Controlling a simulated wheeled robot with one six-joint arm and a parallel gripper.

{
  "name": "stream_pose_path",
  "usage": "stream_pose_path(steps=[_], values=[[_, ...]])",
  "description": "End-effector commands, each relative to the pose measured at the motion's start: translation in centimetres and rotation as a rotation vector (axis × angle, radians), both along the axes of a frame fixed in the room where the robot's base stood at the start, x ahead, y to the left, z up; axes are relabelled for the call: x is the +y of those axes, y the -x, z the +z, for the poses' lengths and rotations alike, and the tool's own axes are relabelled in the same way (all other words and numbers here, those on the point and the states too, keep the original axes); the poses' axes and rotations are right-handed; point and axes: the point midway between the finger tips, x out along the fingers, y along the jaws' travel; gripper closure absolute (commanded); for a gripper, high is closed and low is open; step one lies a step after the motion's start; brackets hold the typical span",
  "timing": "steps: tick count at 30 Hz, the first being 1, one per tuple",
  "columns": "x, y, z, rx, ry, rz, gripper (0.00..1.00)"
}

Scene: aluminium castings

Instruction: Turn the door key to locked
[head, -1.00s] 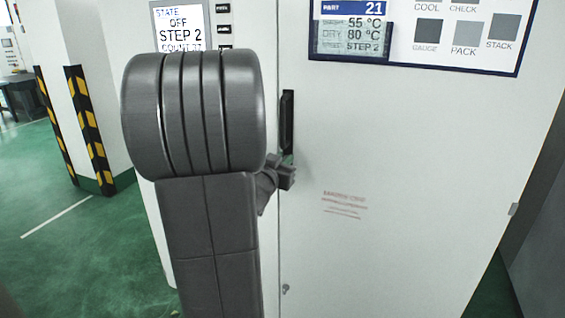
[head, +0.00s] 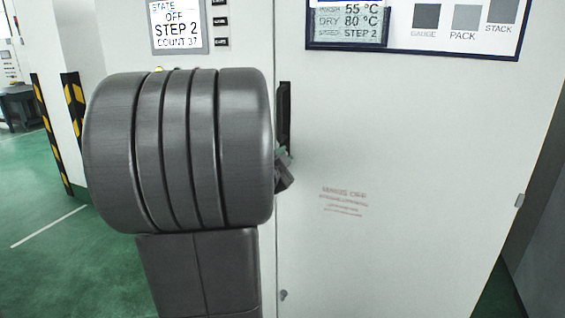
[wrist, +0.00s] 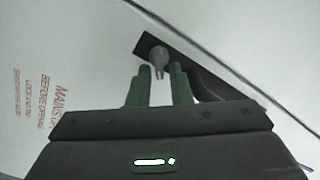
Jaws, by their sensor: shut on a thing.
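The grey door key (wrist: 157,58) shows in the wrist view between the green fingertips of my gripper (wrist: 158,75). My gripper is shut on it, against a dark lock plate (wrist: 148,43) on the pale cabinet door. A dark door handle (wrist: 212,88) runs from the plate to the lower right. In the head view the handle (head: 284,105) is a dark upright bar beside the door seam. My gripper (head: 283,153) shows there only in part, at the handle's lower end, behind my arm. The key is hidden in that view, and its locked or unlocked position cannot be told.
The cabinet door (head: 420,150) fills the right, with printed red text (head: 344,196) and a sign panel (head: 390,25) above. A status display (head: 176,25) reads OFF, STEP 2. Striped posts (head: 72,100) and open green floor (head: 50,210) lie to the left.

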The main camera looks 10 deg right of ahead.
Motion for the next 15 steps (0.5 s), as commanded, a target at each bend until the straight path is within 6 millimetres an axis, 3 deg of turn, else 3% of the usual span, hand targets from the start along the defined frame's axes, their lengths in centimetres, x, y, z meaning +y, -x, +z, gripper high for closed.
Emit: stream_pose_path(steps=[15], values=[[-0.08,0.07,-0.24,-0.076,-0.114,0.0,1.0]])
